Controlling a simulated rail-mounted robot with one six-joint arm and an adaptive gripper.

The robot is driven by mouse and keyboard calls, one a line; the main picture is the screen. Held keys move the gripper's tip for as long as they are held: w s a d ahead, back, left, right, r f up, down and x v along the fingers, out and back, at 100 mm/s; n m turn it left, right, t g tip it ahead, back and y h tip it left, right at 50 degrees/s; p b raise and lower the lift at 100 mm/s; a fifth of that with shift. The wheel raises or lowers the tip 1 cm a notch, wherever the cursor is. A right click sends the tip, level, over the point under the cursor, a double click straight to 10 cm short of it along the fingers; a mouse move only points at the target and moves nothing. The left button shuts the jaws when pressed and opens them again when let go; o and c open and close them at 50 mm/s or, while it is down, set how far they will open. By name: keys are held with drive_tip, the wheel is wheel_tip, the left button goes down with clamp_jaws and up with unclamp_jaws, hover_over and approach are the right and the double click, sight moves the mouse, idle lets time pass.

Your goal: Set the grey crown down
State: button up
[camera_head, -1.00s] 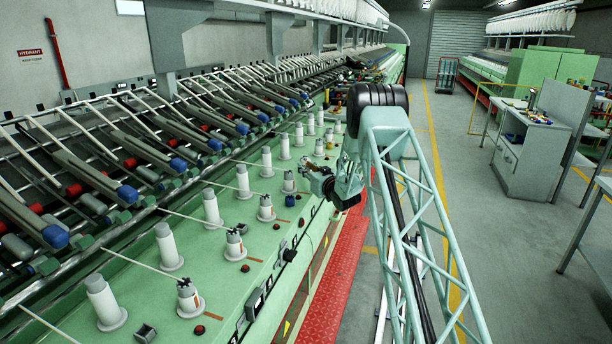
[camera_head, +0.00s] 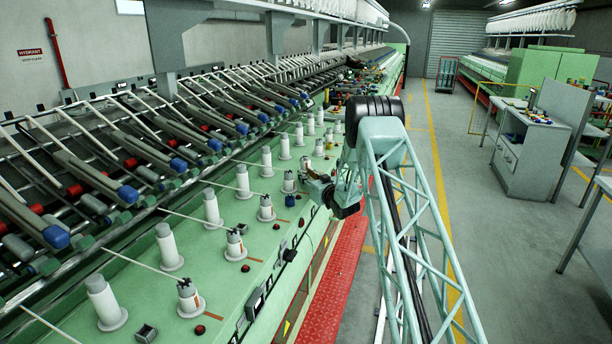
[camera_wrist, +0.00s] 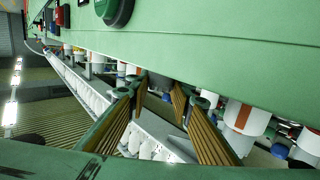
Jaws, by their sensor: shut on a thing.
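My gripper (camera_head: 314,182) reaches from the right over the front edge of the green machine deck (camera_head: 235,275) in the head view. In the wrist view my gripper (camera_wrist: 158,98) has its brown-padded fingers on both sides of a small dark grey piece, the grey crown (camera_wrist: 158,82). The gripper is shut on it. Only part of the crown shows between the fingertips. In the head view it is too small and hidden to make out. I cannot tell whether the crown touches anything below.
Rows of white bobbins (camera_head: 211,207) stand on the deck to the left of my gripper. A shorter spindle with a dark top (camera_head: 187,299) stands near the front. A red floor strip (camera_head: 338,290) runs beside the machine, with an open grey aisle (camera_head: 500,240) to the right.

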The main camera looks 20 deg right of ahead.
drive_tip(key=shift+f, duration=0.15)
drive_tip(key=o, duration=0.7)
drive_tip(key=shift+o, duration=0.2)
drive_tip(key=shift+r, duration=0.2)
drive_tip(key=s, duration=1.2)
drive_tip(key=shift+d+r+b, duration=0.15)
drive_tip(key=shift+r+b, duration=0.1)
drive_tip(key=shift+b, duration=0.15)
drive_tip(key=shift+r, duration=0.15)
